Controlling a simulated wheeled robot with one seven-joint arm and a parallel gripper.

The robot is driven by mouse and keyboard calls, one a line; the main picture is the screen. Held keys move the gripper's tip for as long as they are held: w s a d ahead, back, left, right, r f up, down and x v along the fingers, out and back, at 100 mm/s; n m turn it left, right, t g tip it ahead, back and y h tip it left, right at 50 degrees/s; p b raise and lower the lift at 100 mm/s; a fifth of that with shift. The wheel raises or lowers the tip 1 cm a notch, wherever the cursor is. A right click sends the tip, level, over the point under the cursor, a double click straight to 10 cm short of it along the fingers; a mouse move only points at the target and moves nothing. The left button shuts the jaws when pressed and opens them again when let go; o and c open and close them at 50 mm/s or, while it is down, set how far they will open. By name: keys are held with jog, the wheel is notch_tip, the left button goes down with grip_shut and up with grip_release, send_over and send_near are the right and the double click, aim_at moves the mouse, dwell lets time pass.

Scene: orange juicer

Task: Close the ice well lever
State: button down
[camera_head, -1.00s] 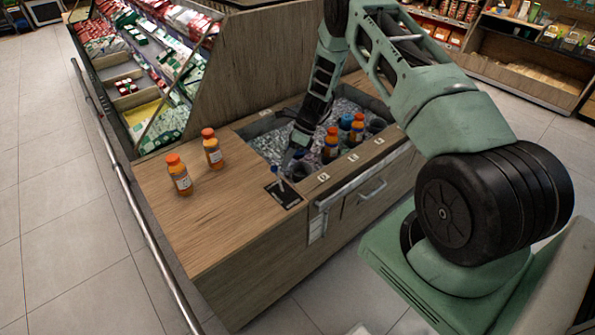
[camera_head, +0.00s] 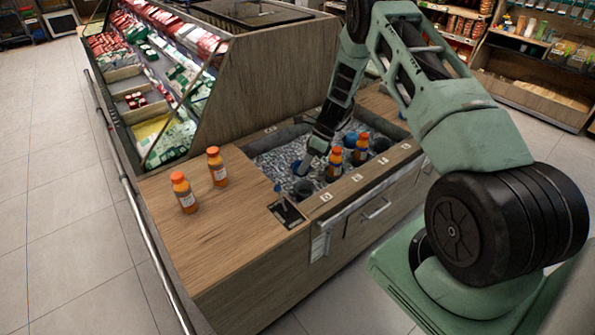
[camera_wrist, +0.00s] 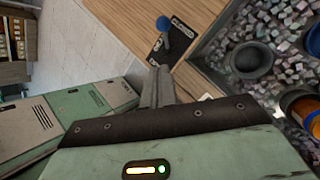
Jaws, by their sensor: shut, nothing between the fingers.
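The lever is a thin stick with a blue knob (camera_head: 277,187) on a black plate (camera_head: 287,212) at the near left corner of the ice well (camera_head: 265,160). In the wrist view, the blue knob (camera_wrist: 162,22) and black plate (camera_wrist: 181,27) lie just beyond my fingertips. My gripper (camera_head: 302,169) hangs over the ice, behind and right of the lever. In the wrist view, my gripper (camera_wrist: 160,72) is shut and empty, its fingers together. I cannot tell whether it touches the lever; a gap shows in the head view.
Two orange juice bottles (camera_head: 184,192) (camera_head: 217,167) stand on the wooden counter (camera_head: 220,235) left of the well. More orange bottles (camera_head: 334,163) and dark round holders (camera_head: 381,143) sit in the ice. A sloped wooden panel (camera_head: 265,85) rises behind. The front counter is clear.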

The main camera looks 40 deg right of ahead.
jog(key=w+d+r+b, duration=0.2)
jog(key=d+r, duration=0.2)
jog(key=r, duration=0.2)
jog(key=shift+w+d+r, duration=0.25)
jog(key=shift+w+r, duration=0.05)
jog(key=shift+w, duration=0.05)
jog(key=s+a+r+n+g+h, duration=0.1)
jog(key=s+a+r+n, duration=0.4)
jog(key=a, duration=0.4)
jog(key=s+a+r+n+h, duration=0.1)
jog(key=s+a+r+n, duration=0.2)
jog(key=a+r+n, duration=0.5)
jog(key=s+a+r+n+g+h, duration=0.15)
jog(key=s+a+n, duration=0.3)
jog(key=a, duration=0.65)
jog(key=s+a+r+n+t+h, duration=0.1)
jog(key=s+a+n, duration=0.2)
jog(key=s+n, duration=0.5)
jog(key=s+a+r+n+t+h, duration=0.1)
jog(key=s+a+r+n+h, duration=0.1)
jog(key=s+n, duration=0.6)
jog(key=shift+s+a+n+t, duration=0.35)
jog(key=shift+s+a, duration=0.15)
jog(key=shift+s, duration=2.75)
jog(key=shift+r, duration=0.1)
